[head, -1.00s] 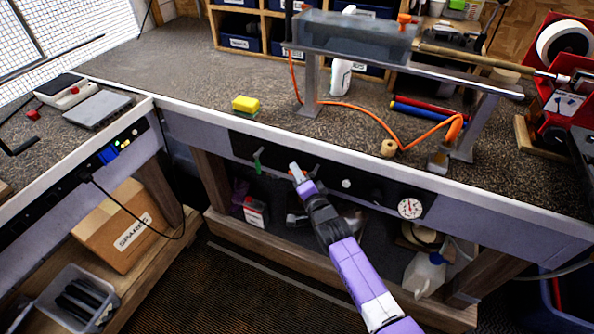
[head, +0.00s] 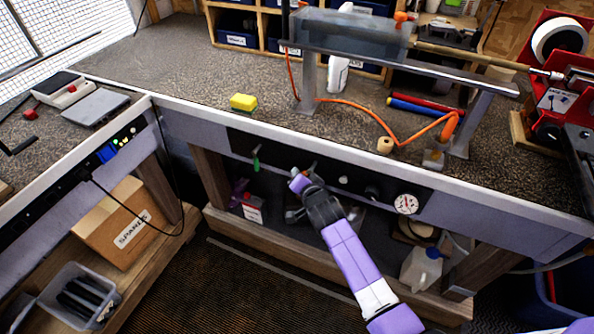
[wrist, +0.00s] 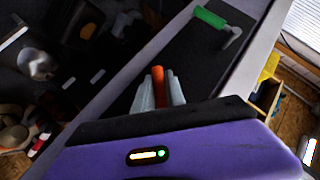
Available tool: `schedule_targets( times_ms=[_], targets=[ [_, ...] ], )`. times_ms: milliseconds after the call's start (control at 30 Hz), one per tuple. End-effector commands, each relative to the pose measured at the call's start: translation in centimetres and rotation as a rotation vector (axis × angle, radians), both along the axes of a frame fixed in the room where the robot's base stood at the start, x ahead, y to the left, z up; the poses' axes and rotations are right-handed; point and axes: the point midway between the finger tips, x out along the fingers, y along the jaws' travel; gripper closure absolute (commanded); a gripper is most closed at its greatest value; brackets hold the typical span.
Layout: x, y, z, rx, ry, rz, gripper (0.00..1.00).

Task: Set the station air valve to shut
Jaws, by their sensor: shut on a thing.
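The black panel (head: 279,164) on the front of the bench carries the valve handles. My gripper (head: 297,174) is at this panel, left of the gauge. In the wrist view my two grey fingers (wrist: 160,92) are closed on an orange handle (wrist: 158,76), whose tip shows between them. In the head view my gripper hides most of that handle. A green handle (head: 255,159) is on the same panel to the left; it also shows in the wrist view (wrist: 209,17), apart from my fingers. I cannot read labels on either handle.
A round white gauge (head: 406,204) and a pale knob (head: 343,180) are on the panel to the right. The bench edge runs above my gripper. A yellow sponge (head: 243,102) and an orange hose (head: 378,120) lie on the benchtop. A shelf with items is below.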

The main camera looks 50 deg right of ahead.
Motion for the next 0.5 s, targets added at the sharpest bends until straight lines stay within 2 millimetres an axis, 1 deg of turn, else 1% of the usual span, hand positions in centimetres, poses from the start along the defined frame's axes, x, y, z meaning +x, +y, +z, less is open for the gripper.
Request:
schedule_targets(
  times_ms=[500],
  targets=[
    [-2.0, -0.6, -1.1, -0.159, 0.447, 0.003, 1.0]
  ],
)
